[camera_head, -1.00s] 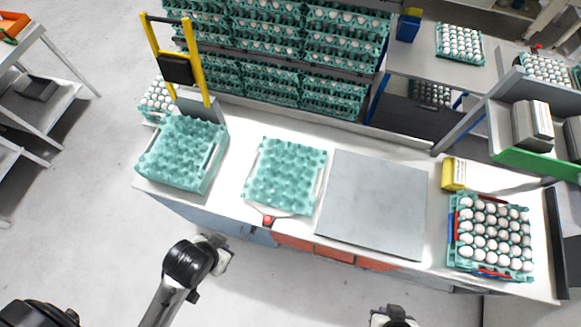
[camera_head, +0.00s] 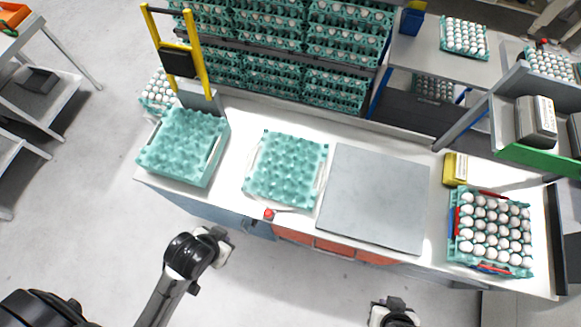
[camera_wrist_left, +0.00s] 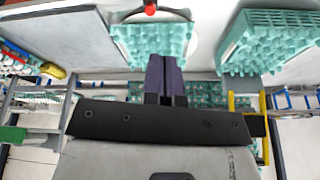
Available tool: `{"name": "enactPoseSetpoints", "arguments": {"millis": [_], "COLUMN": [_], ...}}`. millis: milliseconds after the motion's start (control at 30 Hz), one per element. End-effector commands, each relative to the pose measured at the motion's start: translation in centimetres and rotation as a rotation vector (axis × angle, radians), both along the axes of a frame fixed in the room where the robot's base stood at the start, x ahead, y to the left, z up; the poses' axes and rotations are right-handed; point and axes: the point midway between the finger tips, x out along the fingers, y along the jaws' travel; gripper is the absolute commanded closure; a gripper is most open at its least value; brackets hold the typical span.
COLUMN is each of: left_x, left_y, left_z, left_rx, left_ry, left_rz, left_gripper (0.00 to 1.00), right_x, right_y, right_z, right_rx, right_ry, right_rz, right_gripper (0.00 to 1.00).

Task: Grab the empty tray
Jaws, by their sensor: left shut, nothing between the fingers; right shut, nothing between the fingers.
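An empty teal egg tray (camera_head: 287,168) lies on a round white plate in the middle left of the white counter. It also shows in the left wrist view (camera_wrist_left: 150,42), beyond the fingertips. A stack of empty teal trays (camera_head: 184,146) stands to its left; the stack is at the upper right of the left wrist view (camera_wrist_left: 268,40). My left gripper (camera_head: 217,245) is in front of the counter, apart from both. Its dark fingers (camera_wrist_left: 167,75) are shut and empty. My right gripper (camera_head: 395,310) is shut and empty at the bottom edge, clear of the counter.
A grey plate (camera_head: 374,198) lies right of the single tray. A tray full of eggs (camera_head: 492,233) sits at the counter's right end. A yellow frame (camera_head: 205,65) rises behind the stack. A red button (camera_head: 268,214) is at the front edge. Egg racks stand behind.

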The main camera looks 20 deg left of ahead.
Motion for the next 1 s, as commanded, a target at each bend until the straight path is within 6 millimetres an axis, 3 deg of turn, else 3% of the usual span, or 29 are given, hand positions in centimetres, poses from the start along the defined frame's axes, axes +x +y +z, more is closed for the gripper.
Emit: {"name": "enactPoseSetpoints", "arguments": {"millis": [67, 533, 800, 867, 1000], "left_x": [0.0, 0.0, 0.5, 1.3, 5.1], "left_y": [0.0, 0.0, 0.0, 0.0, 1.2], "left_z": [0.0, 0.0, -0.3, -0.7, -1.9], "left_rx": [0.000, 0.000, 0.001, 0.001, 0.044], "left_ry": [0.000, 0.000, -0.010, -0.033, -0.129], "left_rz": [0.000, 0.000, -0.001, 0.000, -0.024], "left_gripper": [0.98, 0.54, 0.54, 0.54, 0.54], "right_x": [0.0, 0.0, 0.1, 0.1, 0.1], "right_y": [0.0, 0.0, 0.0, 0.0, 0.1], "right_z": [0.0, 0.0, -0.5, -1.2, -4.4], "right_rx": [0.000, 0.000, 0.002, 0.002, 0.003], "right_ry": [0.000, -0.001, -0.002, -0.003, -0.004], "right_rz": [0.000, 0.000, -0.001, -0.001, -0.002], "right_gripper": [1.00, 1.00, 1.00, 1.00, 1.00]}}
